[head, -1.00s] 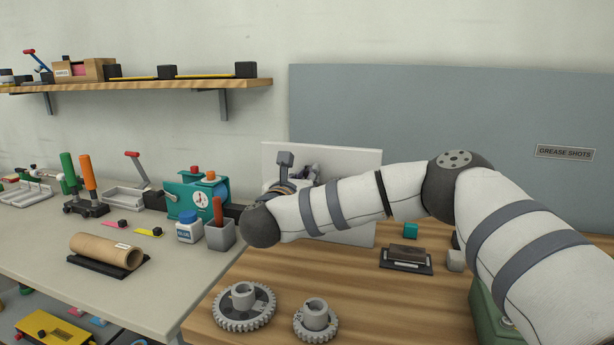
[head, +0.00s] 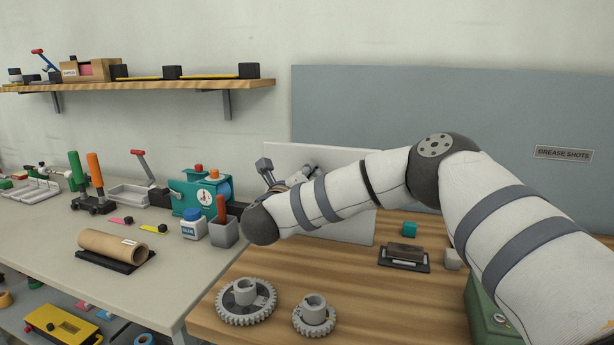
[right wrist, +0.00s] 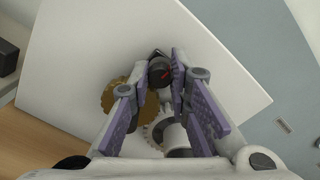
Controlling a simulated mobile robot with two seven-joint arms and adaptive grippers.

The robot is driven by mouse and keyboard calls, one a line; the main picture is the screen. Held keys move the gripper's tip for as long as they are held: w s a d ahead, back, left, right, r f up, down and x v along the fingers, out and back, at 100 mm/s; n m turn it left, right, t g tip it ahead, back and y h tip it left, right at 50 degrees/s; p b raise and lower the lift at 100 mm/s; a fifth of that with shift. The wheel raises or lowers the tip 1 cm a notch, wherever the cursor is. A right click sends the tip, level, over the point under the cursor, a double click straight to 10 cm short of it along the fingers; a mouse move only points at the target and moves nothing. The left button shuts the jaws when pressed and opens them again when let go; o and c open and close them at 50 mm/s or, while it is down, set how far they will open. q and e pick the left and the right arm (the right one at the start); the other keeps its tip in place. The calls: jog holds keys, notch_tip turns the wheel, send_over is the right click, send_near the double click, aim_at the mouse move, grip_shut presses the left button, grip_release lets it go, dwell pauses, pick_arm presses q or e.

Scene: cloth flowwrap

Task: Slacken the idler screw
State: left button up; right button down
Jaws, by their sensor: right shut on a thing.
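A brass gear (right wrist: 116,97) and a pale grey gear (right wrist: 156,133) sit on the panel beside and below the knob, partly hidden by the fingers. In the head view my right wrist covers the screw and most of the gripper; the panel (head: 355,215) shows behind. My left gripper is not in view.
Two loose grey gears (head: 246,302) and (head: 314,316) lie on the wooden bench (head: 385,300).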

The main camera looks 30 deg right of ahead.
jog(key=shift+f+n, duration=0.1)
jog(key=shift+n, duration=0.2)
jog(key=c, duration=1.5)
grip_release()
jog(key=shift+s+a, duration=0.1)
jog(key=shift+a, duration=0.05)
jog(key=v, duration=1.1)
jog(key=shift+s+a, duration=0.25)
jog(key=shift+s, duration=0.05)
